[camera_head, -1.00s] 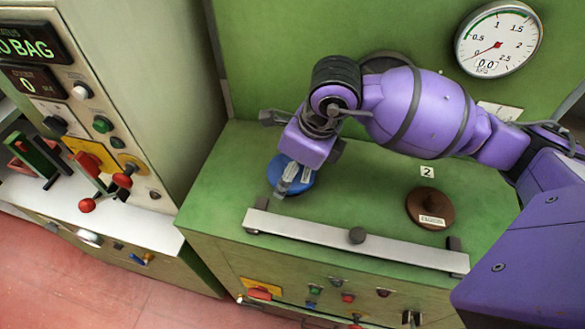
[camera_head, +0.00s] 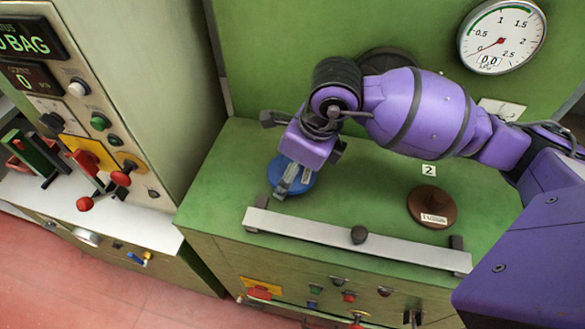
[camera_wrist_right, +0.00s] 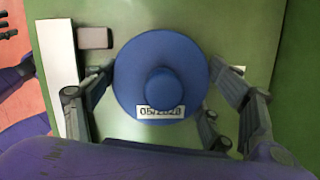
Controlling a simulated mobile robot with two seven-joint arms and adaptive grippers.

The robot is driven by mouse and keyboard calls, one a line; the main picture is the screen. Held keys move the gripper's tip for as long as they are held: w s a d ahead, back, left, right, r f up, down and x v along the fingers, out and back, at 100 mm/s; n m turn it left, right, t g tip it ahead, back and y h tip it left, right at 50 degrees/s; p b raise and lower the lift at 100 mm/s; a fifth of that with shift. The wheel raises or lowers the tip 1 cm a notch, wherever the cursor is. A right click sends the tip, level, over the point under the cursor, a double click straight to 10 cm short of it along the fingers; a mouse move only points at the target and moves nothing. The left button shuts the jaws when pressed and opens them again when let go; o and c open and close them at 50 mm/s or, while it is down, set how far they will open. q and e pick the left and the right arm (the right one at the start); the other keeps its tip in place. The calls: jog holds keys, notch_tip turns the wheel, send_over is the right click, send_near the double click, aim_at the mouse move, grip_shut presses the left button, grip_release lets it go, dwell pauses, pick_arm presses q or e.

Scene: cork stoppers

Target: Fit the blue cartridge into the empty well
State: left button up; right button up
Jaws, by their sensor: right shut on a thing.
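The blue cartridge (camera_head: 277,172) is a round disc low over, or on, the left part of the green bench top. My right gripper (camera_head: 291,182) reaches down over it and is shut on it. In the right wrist view the blue cartridge (camera_wrist_right: 135,80) faces the camera, with a round knob and a printed label, between the fingers of my right gripper (camera_wrist_right: 162,78). The bench below it is hidden, so I cannot tell whether it sits in a well. No empty well shows. My left gripper is in neither view.
A brown cartridge (camera_head: 432,206) sits to the right by a "2" tag (camera_head: 429,170). A pale bar (camera_head: 350,241) with a dark knob runs along the bench's front edge. A gauge (camera_head: 502,37) is on the back panel. A control cabinet (camera_head: 130,60) stands left.

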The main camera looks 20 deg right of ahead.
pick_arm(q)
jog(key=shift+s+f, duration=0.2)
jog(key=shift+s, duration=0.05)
pick_arm(e)
jog(key=shift+f, duration=0.2)
